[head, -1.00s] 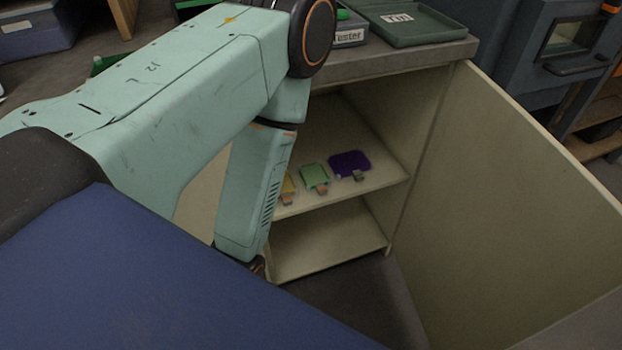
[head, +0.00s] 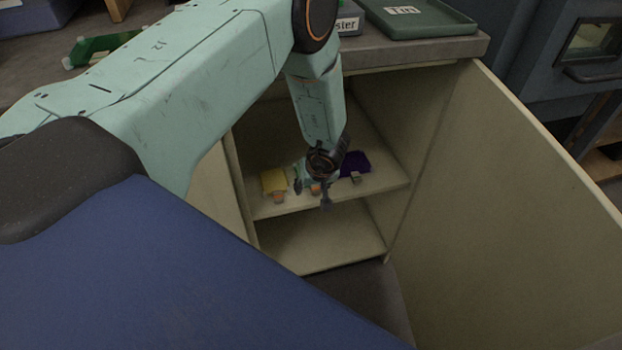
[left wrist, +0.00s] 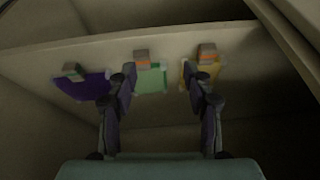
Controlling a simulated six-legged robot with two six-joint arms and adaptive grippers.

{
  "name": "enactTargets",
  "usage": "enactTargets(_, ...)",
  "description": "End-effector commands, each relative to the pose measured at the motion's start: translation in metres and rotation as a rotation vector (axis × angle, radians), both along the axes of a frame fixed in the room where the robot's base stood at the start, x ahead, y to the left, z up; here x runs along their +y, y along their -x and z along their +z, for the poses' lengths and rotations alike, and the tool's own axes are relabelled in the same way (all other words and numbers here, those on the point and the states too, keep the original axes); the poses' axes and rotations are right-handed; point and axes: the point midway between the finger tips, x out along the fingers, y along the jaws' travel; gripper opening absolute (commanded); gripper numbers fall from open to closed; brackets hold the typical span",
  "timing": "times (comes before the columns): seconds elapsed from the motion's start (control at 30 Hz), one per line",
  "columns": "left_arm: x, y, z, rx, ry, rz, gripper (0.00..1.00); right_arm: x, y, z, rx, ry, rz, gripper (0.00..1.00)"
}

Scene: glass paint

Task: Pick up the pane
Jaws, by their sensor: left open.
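Three small panes with clips lie on the middle shelf of an open cabinet: a yellow pane (head: 273,181), a green pane (head: 303,172) partly hidden by my gripper, and a purple pane (head: 355,163). My left gripper (head: 312,193) is at the green pane's front in the head view, open and empty. In the left wrist view the green pane (left wrist: 151,79) lies beyond and between the open fingers (left wrist: 160,85). The purple pane (left wrist: 84,86) is left of them and the yellow pane (left wrist: 204,70) is behind the right fingertip. My right gripper is not in view.
The cabinet shelf (head: 385,183) has side walls close by, and an open door (head: 530,190) stands at the right. A green tray (head: 420,17) sits on the top. The lower compartment (head: 320,240) looks empty.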

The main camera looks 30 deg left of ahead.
Motion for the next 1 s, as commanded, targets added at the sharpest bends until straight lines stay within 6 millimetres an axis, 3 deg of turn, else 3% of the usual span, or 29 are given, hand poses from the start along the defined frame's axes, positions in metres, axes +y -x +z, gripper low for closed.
enactTargets(0.1, -0.001, -0.019, 0.006, -0.04, 0.029, 0.033, 0.51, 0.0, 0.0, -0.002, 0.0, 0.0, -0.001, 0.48)
enactTargets(0.27, -0.001, -0.028, 0.003, -0.056, 0.042, 0.046, 0.51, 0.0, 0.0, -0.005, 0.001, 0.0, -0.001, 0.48)
enactTargets(0.8, 0.013, -0.049, -0.059, -0.055, 0.041, 0.045, 0.51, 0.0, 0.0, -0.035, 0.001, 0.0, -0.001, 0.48)
enactTargets(1.0, 0.015, -0.052, -0.064, -0.055, 0.042, 0.044, 0.51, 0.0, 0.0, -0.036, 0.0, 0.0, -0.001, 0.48)
